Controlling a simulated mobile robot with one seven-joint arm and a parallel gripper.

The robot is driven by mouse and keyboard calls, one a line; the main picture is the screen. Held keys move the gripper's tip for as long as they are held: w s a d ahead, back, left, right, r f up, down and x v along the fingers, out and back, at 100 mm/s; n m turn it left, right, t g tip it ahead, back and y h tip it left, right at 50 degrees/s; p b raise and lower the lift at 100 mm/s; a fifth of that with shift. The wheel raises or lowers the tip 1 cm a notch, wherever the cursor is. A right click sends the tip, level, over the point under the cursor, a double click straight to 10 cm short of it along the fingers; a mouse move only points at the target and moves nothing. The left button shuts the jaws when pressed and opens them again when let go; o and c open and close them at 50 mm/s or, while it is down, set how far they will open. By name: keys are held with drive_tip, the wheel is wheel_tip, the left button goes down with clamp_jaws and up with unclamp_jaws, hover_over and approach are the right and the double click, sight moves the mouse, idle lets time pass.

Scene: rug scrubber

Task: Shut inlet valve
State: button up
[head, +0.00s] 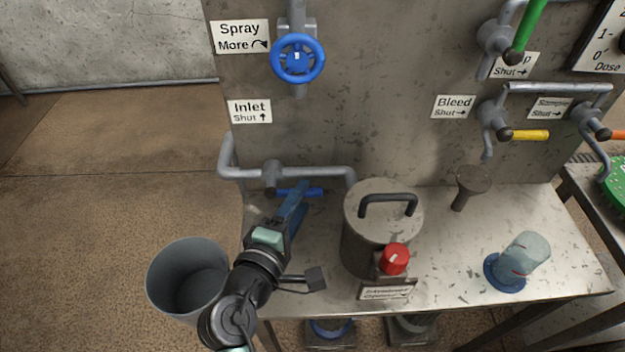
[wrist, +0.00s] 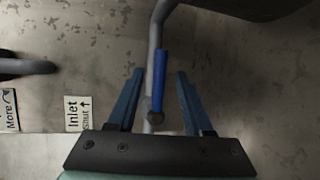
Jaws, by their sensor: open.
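The inlet valve sits on a grey pipe (head: 320,172) low on the panel, with a blue lever (head: 315,192) pointing right, roughly along the pipe. Its label (head: 249,111) reads "Inlet, Shut" with an up arrow. My gripper (head: 299,188) reaches the lever from the front, and its blue fingers partly cover it. In the wrist view my gripper (wrist: 158,75) is open, with the blue lever (wrist: 161,82) between the two fingers. The lever's dark pivot end (wrist: 155,117) lies nearer the palm in the picture.
A lidded metal pot (head: 370,235) with a red knob (head: 394,259) stands close right of my gripper. A grey bucket (head: 188,275) is at left. The blue spray handwheel (head: 298,58) is above. A clear jar (head: 525,255) stands on the bench at right.

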drive_tip(key=x, duration=0.6)
drive_tip(key=shift+b, duration=0.35)
drive_tip(key=shift+c, duration=0.3)
clamp_jaws()
idle(0.8)
